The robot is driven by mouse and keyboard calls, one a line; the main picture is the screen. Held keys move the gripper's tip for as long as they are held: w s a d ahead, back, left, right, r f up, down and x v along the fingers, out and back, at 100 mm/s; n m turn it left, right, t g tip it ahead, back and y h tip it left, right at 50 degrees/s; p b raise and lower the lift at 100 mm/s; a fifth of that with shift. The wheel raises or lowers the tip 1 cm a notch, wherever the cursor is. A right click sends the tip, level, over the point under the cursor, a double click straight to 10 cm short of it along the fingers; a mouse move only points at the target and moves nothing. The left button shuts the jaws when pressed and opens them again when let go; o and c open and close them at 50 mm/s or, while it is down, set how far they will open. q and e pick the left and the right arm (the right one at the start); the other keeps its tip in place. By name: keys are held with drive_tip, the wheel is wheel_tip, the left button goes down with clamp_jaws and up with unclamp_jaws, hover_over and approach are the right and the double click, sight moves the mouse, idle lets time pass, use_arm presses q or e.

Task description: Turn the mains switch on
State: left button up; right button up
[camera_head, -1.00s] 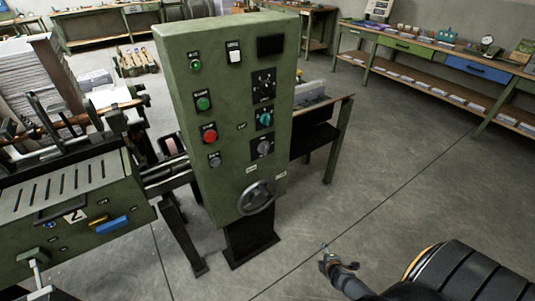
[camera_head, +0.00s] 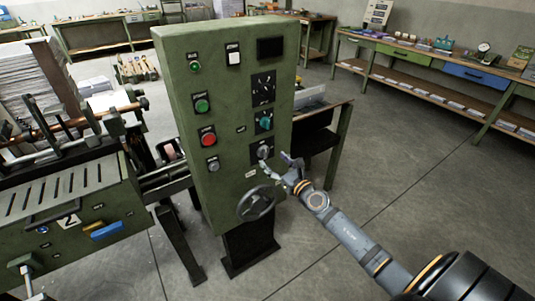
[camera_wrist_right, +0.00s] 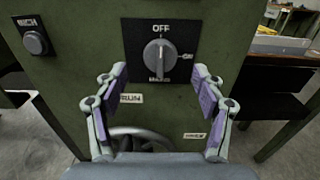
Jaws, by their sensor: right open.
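The mains switch is a grey rotary knob (camera_head: 262,151) on a black plate, low on the right side of the green control panel (camera_head: 222,150). In the right wrist view the knob (camera_wrist_right: 159,58) stands roughly upright, with "OFF" above it and more lettering to its right and below, too small to read fully. My right gripper (camera_head: 277,164) is open, just in front of the panel by the knob. In the right wrist view its two fingers (camera_wrist_right: 160,90) spread to either side, slightly below the knob, and do not touch it. My left gripper is not in view.
A black handwheel (camera_head: 257,203) sticks out below the knob. A teal knob (camera_head: 264,122) sits above it, and green and red buttons (camera_head: 208,136) are to the left. A dark table (camera_head: 325,128) stands behind the panel on the right. The floor at right is clear.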

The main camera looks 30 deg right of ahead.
sight(266, 153)
drive_tip(key=w, duration=0.5)
drive_tip(key=shift+a, duration=0.2)
drive_tip(key=c, duration=1.1)
